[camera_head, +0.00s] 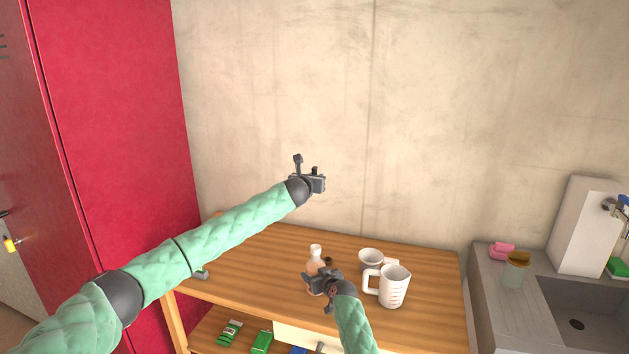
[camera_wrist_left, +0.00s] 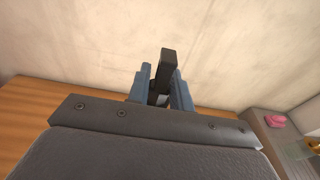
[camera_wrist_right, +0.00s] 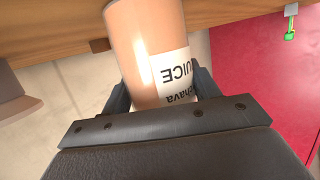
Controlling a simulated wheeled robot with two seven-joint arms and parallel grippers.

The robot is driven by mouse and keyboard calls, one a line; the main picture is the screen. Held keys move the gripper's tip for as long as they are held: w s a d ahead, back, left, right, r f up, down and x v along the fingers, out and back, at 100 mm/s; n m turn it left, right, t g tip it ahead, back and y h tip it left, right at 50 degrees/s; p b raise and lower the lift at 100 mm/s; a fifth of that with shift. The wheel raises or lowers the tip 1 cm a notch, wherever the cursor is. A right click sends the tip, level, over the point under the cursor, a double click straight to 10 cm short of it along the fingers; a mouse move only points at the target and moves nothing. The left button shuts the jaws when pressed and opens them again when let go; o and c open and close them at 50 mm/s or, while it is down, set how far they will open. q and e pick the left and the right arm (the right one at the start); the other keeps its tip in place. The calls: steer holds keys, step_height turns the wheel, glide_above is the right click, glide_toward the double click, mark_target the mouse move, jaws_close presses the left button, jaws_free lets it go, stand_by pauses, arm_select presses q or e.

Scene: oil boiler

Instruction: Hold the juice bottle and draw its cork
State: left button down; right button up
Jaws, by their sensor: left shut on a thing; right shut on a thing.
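My right gripper (camera_head: 320,279) is shut around the bottle's body. My left gripper (camera_head: 317,181) is raised well above the table, up and apart from the bottle. It is shut on a small dark grey piece (camera_wrist_left: 168,62), which may be the cork; its kind is hard to tell. I cannot tell whether the bottle's mouth is open.
A white measuring jug (camera_head: 394,287) and a white cup (camera_head: 371,258) stand close to the right of the bottle. The table (camera_head: 262,250) is largely clear at left. A sink counter (camera_head: 497,290) with a jar (camera_head: 516,272) is at right, a red locker (camera_head: 115,110) at left.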

steer(key=o, duration=1.3)
